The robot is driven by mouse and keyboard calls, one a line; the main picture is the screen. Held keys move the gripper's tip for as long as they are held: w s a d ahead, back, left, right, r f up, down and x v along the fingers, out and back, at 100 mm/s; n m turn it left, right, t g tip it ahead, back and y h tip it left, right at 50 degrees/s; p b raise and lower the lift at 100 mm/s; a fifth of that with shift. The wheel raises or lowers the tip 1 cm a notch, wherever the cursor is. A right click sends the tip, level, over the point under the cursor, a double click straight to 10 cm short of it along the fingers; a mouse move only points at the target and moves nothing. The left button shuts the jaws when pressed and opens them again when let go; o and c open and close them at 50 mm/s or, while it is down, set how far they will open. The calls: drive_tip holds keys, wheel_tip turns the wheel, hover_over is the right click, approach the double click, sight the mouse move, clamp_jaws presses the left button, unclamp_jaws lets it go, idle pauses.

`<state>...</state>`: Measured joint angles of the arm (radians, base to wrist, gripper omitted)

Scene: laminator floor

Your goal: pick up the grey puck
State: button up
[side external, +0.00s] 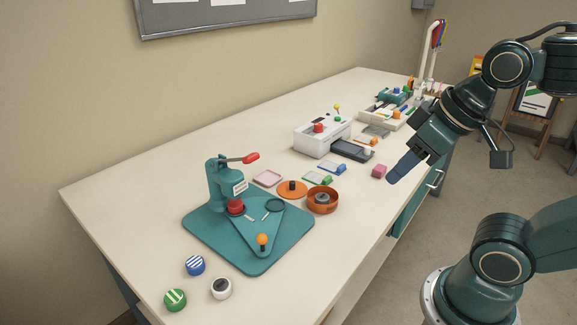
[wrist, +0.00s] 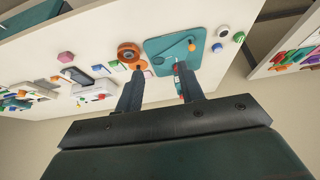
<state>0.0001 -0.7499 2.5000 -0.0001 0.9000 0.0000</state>
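A whitish-grey puck with a dark mark on top (side external: 221,288) sits at the near end of the table, beside a blue striped puck (side external: 195,265) and a green striped puck (side external: 175,300). No other puck looks grey. It shows small at the top right in the wrist view (wrist: 223,31), with the blue (wrist: 217,47) and green (wrist: 238,37) pucks beside it. My gripper (side external: 403,168) is raised by the table's right edge, far from the puck. In the wrist view its two fingers (wrist: 159,70) are apart with nothing held between them.
A teal press (side external: 225,187) on a teal base plate (side external: 268,255) stands just beyond the pucks. An orange bowl (side external: 322,202), orange disc (side external: 292,190), pink block (side external: 379,171) and white laminator (side external: 318,136) are farther along.

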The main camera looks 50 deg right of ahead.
drive_tip(key=shift+o, duration=0.2)
drive_tip(key=shift+o, duration=0.9)
drive_tip(key=shift+w, duration=0.1)
drive_tip(key=m+g, duration=0.6)
drive_tip(key=m, duration=1.4)
hover_over(321, 197)
drive_tip(key=shift+d+f, duration=0.1)
drive_tip(key=shift+f, duration=10.4)
drive_tip(key=shift+f, duration=0.1)
